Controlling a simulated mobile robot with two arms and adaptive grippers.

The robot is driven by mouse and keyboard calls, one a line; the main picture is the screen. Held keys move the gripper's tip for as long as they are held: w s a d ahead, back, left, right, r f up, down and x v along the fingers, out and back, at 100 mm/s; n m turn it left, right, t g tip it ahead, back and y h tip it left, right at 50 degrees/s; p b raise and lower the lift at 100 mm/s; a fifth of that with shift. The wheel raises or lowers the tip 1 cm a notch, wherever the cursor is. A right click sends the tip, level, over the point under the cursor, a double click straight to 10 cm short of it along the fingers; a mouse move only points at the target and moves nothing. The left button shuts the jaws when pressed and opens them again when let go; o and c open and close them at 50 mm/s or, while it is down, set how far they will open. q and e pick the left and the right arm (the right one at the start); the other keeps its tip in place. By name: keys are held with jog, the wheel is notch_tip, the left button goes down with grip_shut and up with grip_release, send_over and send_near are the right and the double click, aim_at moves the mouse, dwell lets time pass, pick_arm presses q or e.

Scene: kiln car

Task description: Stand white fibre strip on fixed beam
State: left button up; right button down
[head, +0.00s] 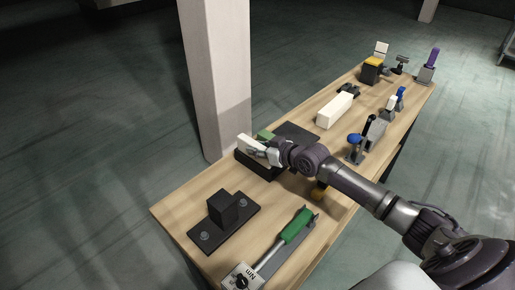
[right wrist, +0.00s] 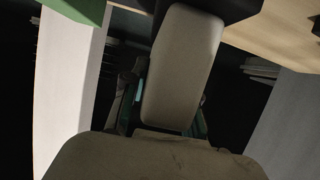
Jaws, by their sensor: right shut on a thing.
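The white fibre strip (head: 247,143) is in my right gripper (head: 268,152), which is shut on it over a long black block near the middle of the table's left edge. In the right wrist view the pale strip (right wrist: 182,62) lies between the fingers, and its far end meets a dark body. Whether it rests on that body or only overlaps it, I cannot tell. The black block (head: 258,169) is partly hidden by my gripper; I cannot tell for sure that it is the fixed beam. My left gripper is not in view.
A green piece (head: 265,134) is close behind the strip. A pillar (head: 216,80) rises beside the table. A bolted black plate with a block (head: 222,210) and a green-handled tool (head: 296,226) are nearer. A white block (head: 337,110) and several small stands are farther off.

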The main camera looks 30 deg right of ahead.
jog(key=c, duration=0.8)
grip_release()
jog(key=p+v, duration=0.6)
jog(key=v, duration=0.2)
dwell(1.1)
jog(key=shift+s, duration=0.1)
jog(key=shift+v, duration=5.95)
